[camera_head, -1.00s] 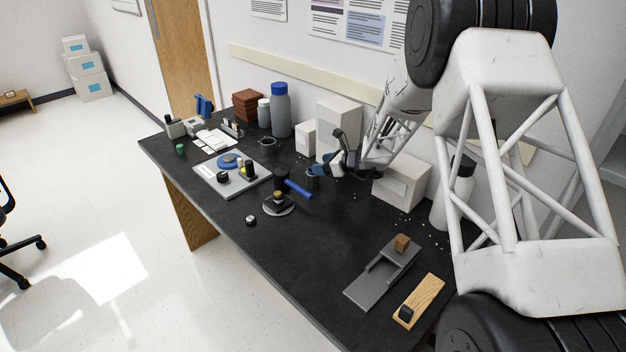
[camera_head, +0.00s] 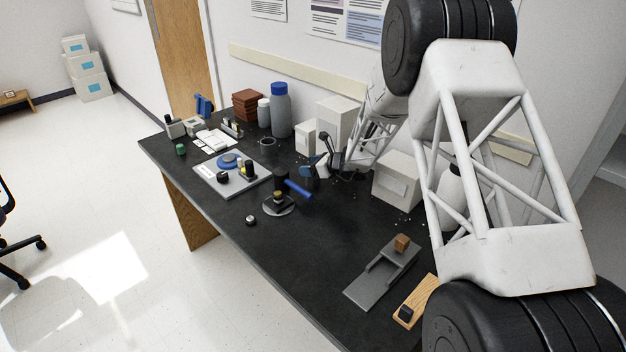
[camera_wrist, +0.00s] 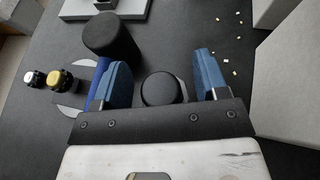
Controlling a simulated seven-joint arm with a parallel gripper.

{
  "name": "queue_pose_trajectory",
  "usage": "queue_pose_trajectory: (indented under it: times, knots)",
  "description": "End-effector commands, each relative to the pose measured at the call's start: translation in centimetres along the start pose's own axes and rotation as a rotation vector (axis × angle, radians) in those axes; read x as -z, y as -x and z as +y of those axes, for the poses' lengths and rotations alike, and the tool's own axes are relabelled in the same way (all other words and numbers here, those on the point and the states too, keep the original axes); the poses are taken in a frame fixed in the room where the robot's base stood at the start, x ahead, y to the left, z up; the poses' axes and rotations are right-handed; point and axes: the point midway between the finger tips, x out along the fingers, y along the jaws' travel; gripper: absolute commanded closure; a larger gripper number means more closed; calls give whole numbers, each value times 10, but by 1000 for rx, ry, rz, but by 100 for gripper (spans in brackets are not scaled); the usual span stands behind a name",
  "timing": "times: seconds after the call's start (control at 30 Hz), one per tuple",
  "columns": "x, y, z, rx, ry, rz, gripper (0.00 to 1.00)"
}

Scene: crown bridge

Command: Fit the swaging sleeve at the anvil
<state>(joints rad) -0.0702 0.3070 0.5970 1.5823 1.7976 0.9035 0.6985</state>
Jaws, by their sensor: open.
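A black round piece (camera_wrist: 160,89), which looks like the swaging sleeve, stands on the dark bench between my fingers in the wrist view. My gripper (camera_wrist: 162,75) is open, with one blue finger on each side of it and gaps showing. In the head view my gripper (camera_head: 317,167) is low over the middle of the bench and hides that piece. What looks like the anvil, a dark post with a brass-coloured top (camera_head: 278,196), stands on a round metal base (camera_head: 288,211), left of my gripper. The brass-coloured top also shows in the wrist view (camera_wrist: 57,79).
A mallet with a black head (camera_wrist: 110,37) and blue handle (camera_head: 298,189) lies close beside my left finger. White boxes (camera_head: 396,180) stand to the right. A grey plate (camera_head: 212,183) with small parts is left. A grey fixture (camera_head: 368,290) and wooden board are in front.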

Motion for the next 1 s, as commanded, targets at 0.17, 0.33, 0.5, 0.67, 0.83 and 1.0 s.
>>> queue_pose_trajectory:
  times: [0.17,0.33,0.5,0.67,0.83,1.0]
  knots:
    - [0,-9,0,0,0,-1,33]
    - [0,-8,0,0,0,-1,33]
    - [0,-8,0,0,0,0,33]
    - [0,-8,0,0,0,0,33]
    - [0,-8,0,0,0,0,56]
    - [1,-8,0,0,0,0,82]
